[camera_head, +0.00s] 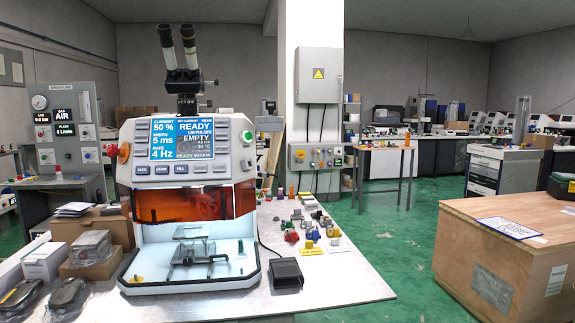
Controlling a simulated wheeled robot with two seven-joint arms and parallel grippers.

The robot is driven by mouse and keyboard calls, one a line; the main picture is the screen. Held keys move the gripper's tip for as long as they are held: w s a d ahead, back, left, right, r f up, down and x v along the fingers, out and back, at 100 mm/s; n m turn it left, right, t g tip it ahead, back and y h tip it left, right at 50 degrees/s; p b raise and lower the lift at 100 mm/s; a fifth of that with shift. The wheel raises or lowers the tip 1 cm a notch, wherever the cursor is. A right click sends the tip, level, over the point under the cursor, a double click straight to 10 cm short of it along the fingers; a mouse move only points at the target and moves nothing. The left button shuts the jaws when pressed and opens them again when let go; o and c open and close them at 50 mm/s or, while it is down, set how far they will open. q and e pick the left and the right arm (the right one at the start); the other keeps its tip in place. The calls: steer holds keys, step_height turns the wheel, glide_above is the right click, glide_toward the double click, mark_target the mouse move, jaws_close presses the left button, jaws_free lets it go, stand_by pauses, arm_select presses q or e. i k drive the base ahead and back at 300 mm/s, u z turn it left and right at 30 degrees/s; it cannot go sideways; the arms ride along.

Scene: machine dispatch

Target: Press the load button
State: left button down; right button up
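The machine (140,215), a white bench-top unit with binocular eyepieces on top, stands on the table left of centre. Its blue screen (182,139) reads "READY", "EMPTY", "50 %", "5 ms" and "4 Hz". Grey buttons flank the screen, and a row of labelled buttons (181,170) runs below it. The small labels are hard to read, so I cannot tell which one is the load button. Below an orange window (195,203), the lit chamber shows a small stage (192,252). Neither of my grippers is in view.
The metal table (335,284) holds several small coloured parts and a black pedal-like box (286,273) right of the machine. Cardboard boxes (104,222) and dark packaged items crowd its left side. A wooden crate (500,255) stands at right, with green floor (405,240) between.

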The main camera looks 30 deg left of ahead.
mark_target(217, 168)
steer(key=i, duration=1.15)
steer(key=u, duration=0.8)
